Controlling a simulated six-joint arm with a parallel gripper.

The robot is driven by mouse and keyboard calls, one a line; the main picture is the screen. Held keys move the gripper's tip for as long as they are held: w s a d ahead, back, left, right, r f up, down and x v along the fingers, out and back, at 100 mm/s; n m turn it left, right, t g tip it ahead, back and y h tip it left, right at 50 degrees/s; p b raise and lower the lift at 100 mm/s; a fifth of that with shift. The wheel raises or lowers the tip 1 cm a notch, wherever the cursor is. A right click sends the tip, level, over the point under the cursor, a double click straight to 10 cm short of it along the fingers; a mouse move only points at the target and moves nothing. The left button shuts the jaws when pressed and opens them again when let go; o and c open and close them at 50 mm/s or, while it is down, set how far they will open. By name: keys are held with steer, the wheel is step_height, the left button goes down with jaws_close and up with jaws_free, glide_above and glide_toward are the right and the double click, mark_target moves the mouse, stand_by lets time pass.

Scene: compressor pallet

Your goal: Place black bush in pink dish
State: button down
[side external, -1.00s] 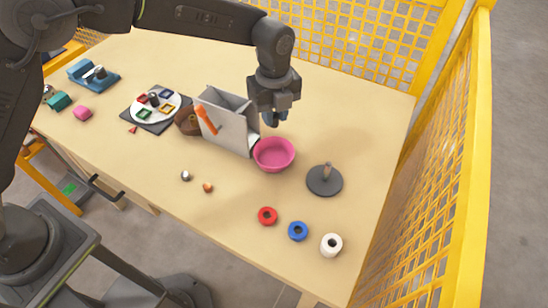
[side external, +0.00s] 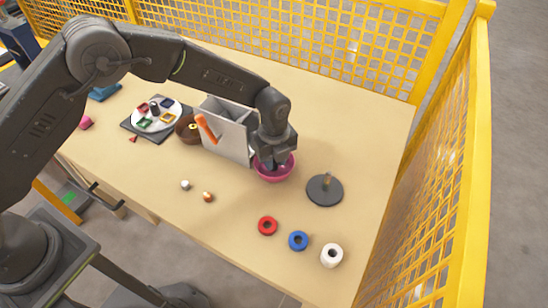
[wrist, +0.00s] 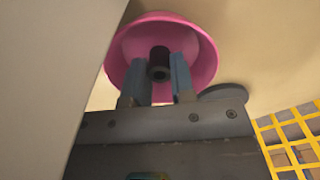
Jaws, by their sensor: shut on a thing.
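The pink dish (side external: 275,178) is a round bowl on the table, right of the grey box. My gripper (side external: 273,164) points down over it, with its fingertips at or inside the rim, and hides the far part of the dish. In the wrist view, my gripper (wrist: 159,76) is shut on the black bush (wrist: 158,63), a short dark tube held between the two blue-grey fingers. The pink dish (wrist: 206,50) lies behind the bush in that view. The bush is hidden in the side view, and I cannot tell whether it touches the dish floor.
The grey open box (side external: 229,140), with an orange item on it, stands close left of my gripper. A dark round base with a peg (side external: 325,190) is to the right. Red (side external: 267,226), blue (side external: 298,240) and white (side external: 331,256) rings lie in front. The right rear table is clear.

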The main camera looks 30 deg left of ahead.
steer(key=shift+f, duration=0.1)
steer(key=c, duration=1)
jaws_free()
